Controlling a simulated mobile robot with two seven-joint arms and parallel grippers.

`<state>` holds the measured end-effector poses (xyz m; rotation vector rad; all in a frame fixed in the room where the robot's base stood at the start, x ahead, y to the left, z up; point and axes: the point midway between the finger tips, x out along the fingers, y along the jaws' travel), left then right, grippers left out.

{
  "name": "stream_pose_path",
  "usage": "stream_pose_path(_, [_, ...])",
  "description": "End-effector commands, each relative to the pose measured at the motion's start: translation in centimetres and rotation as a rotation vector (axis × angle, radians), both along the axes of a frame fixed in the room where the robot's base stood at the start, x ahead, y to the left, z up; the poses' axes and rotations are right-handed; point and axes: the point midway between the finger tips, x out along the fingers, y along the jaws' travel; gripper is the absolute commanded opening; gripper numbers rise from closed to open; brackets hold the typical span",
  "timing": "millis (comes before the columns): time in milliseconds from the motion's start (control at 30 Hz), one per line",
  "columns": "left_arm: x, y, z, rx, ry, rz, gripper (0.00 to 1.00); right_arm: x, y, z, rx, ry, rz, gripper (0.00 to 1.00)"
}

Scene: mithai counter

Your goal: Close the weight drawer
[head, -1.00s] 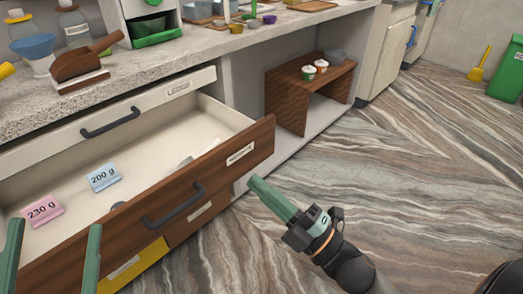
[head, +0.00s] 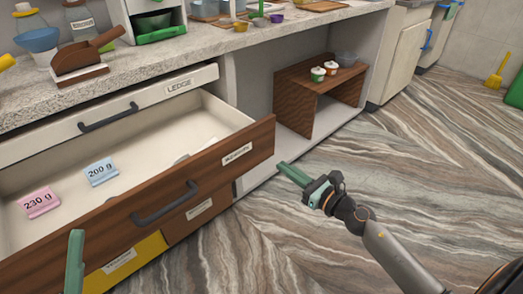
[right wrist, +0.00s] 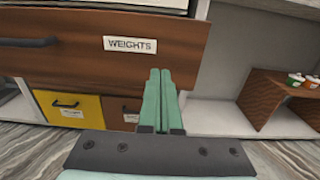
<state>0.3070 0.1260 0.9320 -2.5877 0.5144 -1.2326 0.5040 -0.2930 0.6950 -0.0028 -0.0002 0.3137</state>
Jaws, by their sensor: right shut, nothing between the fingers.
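The weight drawer (head: 110,226) is pulled well out, with a brown wooden front and a dark handle (head: 166,206). Its label reads WEIGHTS in the right wrist view (right wrist: 130,45). A pink 230 g card (head: 39,202) and a blue 200 g card (head: 101,172) lie inside. My right gripper (head: 281,167) is shut and empty, low beside the right end of the drawer front. In the right wrist view its fingers (right wrist: 160,72) overlap the front's right end; I cannot tell contact there. One finger of my left gripper (head: 75,262) shows at lower left, standing alone before the drawer front.
A closed drawer labelled LEDGE (head: 178,86) lies above, under the crowded stone counter (head: 200,62). A yellow drawer (head: 125,265) is below. A brown shelf stand (head: 296,100) with two small cups stands in the right recess. The striped floor is open.

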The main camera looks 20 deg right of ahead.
Motion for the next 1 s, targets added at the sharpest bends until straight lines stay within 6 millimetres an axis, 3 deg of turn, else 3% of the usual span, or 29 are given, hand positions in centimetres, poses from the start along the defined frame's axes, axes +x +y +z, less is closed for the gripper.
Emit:
stream_pose_path(300, [0.0,0.0,0.5,0.004,-0.004,0.005,0.91,5.2,1.7,0.2,0.004,-0.002,0.0,0.0])
stream_pose_path(500, [0.0,0.0,0.4,0.005,-0.005,0.006,0.91,7.7,2.5,0.0,0.003,-0.001,0.0,0.0])
stream_pose_path(700, [0.0,0.0,0.4,0.003,-0.004,0.005,0.91,8.9,2.9,0.0,0.004,0.001,0.0,0.0])
stream_pose_path(1000, [0.0,0.1,0.4,0.003,-0.002,0.005,0.91,9.0,3.0,0.0,0.003,0.001,0.001,0.0])
